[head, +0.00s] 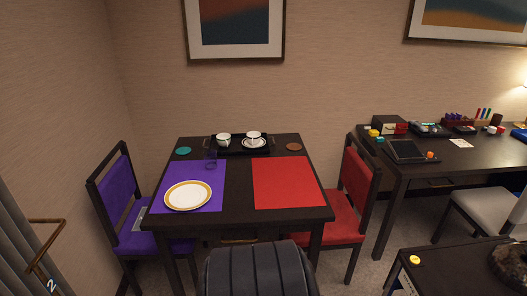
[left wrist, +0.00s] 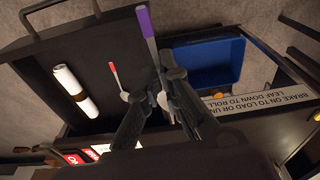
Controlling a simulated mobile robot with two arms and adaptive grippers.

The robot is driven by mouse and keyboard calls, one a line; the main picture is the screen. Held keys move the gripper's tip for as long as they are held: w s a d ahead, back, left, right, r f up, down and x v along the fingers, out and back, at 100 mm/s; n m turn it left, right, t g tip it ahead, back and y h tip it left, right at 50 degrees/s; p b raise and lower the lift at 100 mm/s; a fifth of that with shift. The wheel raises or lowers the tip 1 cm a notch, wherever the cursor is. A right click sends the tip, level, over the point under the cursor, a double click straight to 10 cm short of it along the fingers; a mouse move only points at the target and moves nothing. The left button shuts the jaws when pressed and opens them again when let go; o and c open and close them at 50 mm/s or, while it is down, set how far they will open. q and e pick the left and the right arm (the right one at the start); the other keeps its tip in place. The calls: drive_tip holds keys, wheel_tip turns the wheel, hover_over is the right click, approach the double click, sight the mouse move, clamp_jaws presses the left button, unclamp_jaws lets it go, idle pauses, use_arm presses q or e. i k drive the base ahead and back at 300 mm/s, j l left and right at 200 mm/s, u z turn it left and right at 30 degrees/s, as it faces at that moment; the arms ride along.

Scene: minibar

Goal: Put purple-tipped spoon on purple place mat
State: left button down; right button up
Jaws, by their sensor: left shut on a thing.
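The purple-tipped spoon (left wrist: 146,24) is in the left wrist view, its purple handle end pointing up in the picture. My left gripper (left wrist: 157,82) is shut on it, and the fingers partly hide its lower part. A dark cart top shows behind them. In the head view the purple place mat (head: 217,192) lies on the left half of the dark table (head: 238,200). Neither gripper shows in the head view.
A red-tipped utensil (left wrist: 113,69) and a rolled white napkin (left wrist: 75,90) lie on the cart top beside a blue bin (left wrist: 205,62). The red mat (head: 285,182) is bare. A tray with cups (head: 232,150) stands at the table's back. Purple (head: 117,188) and red chairs (head: 357,180) flank the table.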

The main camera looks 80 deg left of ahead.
sight(186, 173)
drive_tip(key=k+j, duration=0.1)
drive_tip(key=j, duration=0.6)
drive_tip(key=k+j, duration=0.1)
drive_tip(key=j, duration=0.65)
drive_tip(key=k+j, duration=0.1)
drive_tip(key=j, duration=0.6)
drive_tip(key=j+u, duration=1.1)
drive_tip(key=u, duration=1.35)
drive_tip(key=i+l, duration=0.05)
drive_tip(key=l, duration=0.05)
